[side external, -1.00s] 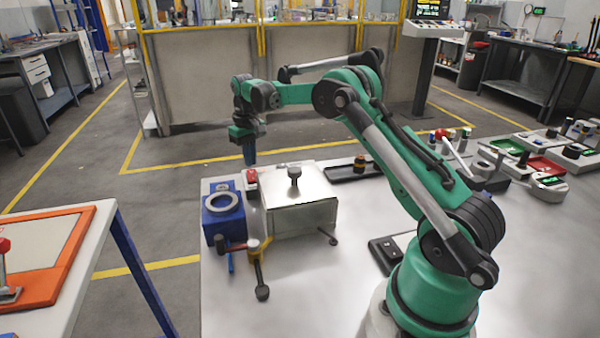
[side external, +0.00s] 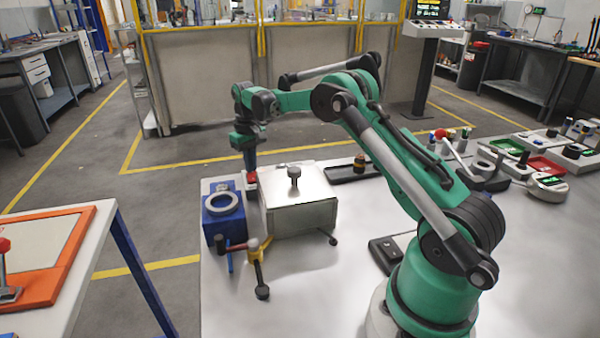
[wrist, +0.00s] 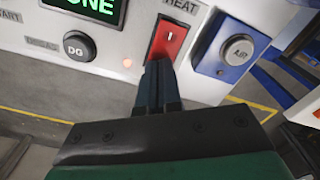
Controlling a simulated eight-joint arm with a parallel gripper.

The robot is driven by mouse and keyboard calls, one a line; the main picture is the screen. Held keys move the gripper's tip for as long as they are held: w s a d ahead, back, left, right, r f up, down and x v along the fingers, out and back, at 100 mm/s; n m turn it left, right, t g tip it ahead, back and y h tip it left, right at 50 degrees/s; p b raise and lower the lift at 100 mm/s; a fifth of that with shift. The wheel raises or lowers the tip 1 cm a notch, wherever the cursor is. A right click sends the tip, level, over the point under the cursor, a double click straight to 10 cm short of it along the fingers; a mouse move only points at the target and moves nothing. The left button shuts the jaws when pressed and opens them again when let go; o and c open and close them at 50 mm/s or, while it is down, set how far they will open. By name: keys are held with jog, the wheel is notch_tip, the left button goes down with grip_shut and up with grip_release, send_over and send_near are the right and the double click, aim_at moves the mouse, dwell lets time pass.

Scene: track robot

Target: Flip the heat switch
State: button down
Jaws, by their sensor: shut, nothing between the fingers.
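The heat switch (wrist: 170,38) is a red rocker marked "I" on a white panel, beneath a partly cut-off "HEAT" label in the wrist view. In the side view, the red switch (side external: 251,179) is a small block beside the metal box. My gripper (wrist: 157,68) is shut and empty, its dark fingertips at the lower end of the rocker and hiding that end. I cannot tell whether they press on it. In the side view, my gripper (side external: 250,168) points down over the switch.
A black DG knob (wrist: 78,46) and a green-lit display (wrist: 95,8) are left of the switch. A blue unit with a round button (wrist: 237,50) is right of it. The metal box (side external: 300,215) and blue ring-topped block (side external: 222,215) stand close by.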

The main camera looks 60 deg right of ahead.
jog(key=shift+f, duration=0.2)
jog(key=shift+r, duration=3.5)
jog(key=shift+a+r, duration=0.1)
jog(key=s+a+r+n+t, duration=0.2)
jog(key=s+a+r+t, duration=0.35)
jog(key=a, duration=0.55)
jog(key=s+a+f+n+t, duration=0.1)
jog(key=s+a+f, duration=0.1)
jog(key=s+a, duration=0.5)
jog(key=s, duration=0.4)
jog(key=shift+s+a+f+t, duration=0.15)
jog(key=shift+s+f+t, duration=0.15)
jog(key=shift+f+t, duration=0.05)
